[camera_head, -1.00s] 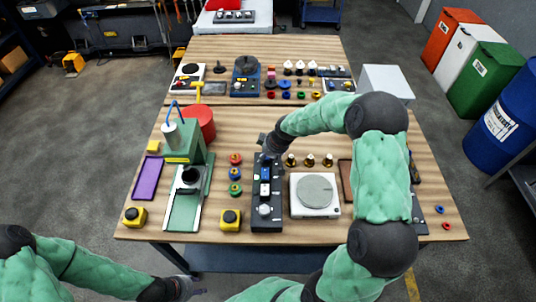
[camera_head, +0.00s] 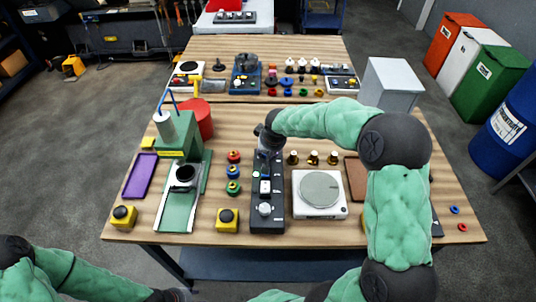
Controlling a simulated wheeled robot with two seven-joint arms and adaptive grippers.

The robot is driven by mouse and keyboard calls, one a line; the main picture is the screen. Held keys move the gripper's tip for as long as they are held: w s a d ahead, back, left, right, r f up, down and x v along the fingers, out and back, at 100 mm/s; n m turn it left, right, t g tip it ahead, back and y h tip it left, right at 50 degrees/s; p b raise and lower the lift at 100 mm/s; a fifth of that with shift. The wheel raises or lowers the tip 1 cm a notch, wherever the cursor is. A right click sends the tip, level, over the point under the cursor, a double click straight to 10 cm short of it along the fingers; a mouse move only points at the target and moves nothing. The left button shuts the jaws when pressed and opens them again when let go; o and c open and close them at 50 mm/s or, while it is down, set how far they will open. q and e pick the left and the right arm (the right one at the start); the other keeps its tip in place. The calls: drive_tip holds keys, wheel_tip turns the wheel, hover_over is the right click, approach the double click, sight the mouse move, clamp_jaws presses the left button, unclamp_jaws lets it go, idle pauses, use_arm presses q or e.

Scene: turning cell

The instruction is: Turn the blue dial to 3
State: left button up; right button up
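A long black control panel (camera_head: 268,220) lies on the near table, running away from me. It carries a pale round knob (camera_head: 265,209) near its front end and a small blue and white part (camera_head: 265,185) around its middle. My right gripper (camera_head: 268,150) points down over the far end of the panel and covers what is there. I cannot make out the blue dial or its numbers for certain, nor whether the gripper touches a dial. The gap between its fingers is too small to judge. My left gripper (camera_head: 178,295) is low at the bottom edge, partly cut off, away from the table.
A white turntable box (camera_head: 319,208) stands right of the panel. Brass-based knobs (camera_head: 313,158) stand near the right forearm. A grey box (camera_head: 392,84) is behind.

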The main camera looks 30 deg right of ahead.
drive_tip(key=shift+w+r, duration=0.3)
drive_tip(key=shift+r, duration=0.05)
drive_tip(key=o, duration=1.1)
drive_tip(key=shift+a+f, duration=0.15)
drive_tip(key=shift+s, duration=0.1)
drive_tip(key=v, duration=1.2)
